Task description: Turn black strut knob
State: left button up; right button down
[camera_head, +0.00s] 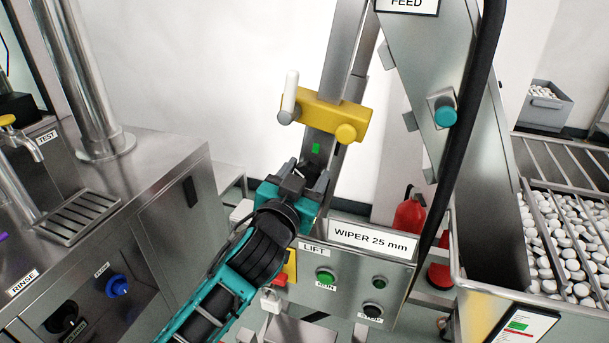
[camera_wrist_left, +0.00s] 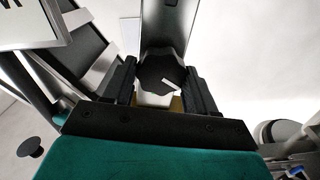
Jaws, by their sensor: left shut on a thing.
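The black strut knob (camera_wrist_left: 160,74) shows in the left wrist view, faceted, with a short white mark on its face. It sits between the two dark fingers of my left gripper (camera_wrist_left: 163,88), which is shut on it. In the head view my teal and black left gripper (camera_head: 303,177) reaches up to the lower part of the steel strut (camera_head: 343,60), and the knob is mostly hidden there. My right gripper is not in view.
A yellow clamp (camera_head: 327,115) with a white handle crosses the strut above my gripper. The LIFT panel (camera_head: 350,293), with green and black buttons, stands close below right. A steel rinse bench (camera_head: 150,190) is at left; a bin of white caps (camera_head: 570,245) is at right.

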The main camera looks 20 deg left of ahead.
pick_arm(q)
jog(key=m, duration=0.6)
jog(key=shift+d+f+m, duration=0.1)
jog(key=shift+m, duration=0.2)
jog(key=m, duration=0.5)
jog(key=shift+f+m, duration=0.1)
jog(key=shift+m, duration=0.3)
jog(key=shift+d, duration=0.1)
jog(key=o, duration=1)
jog(key=shift+c, duration=0.2)
jog(key=shift+s, duration=0.1)
jog(key=s+b, duration=0.1)
jog(key=s, duration=1.1)
jog(key=shift+s+a, duration=0.25)
jog(key=shift+s, duration=0.15)
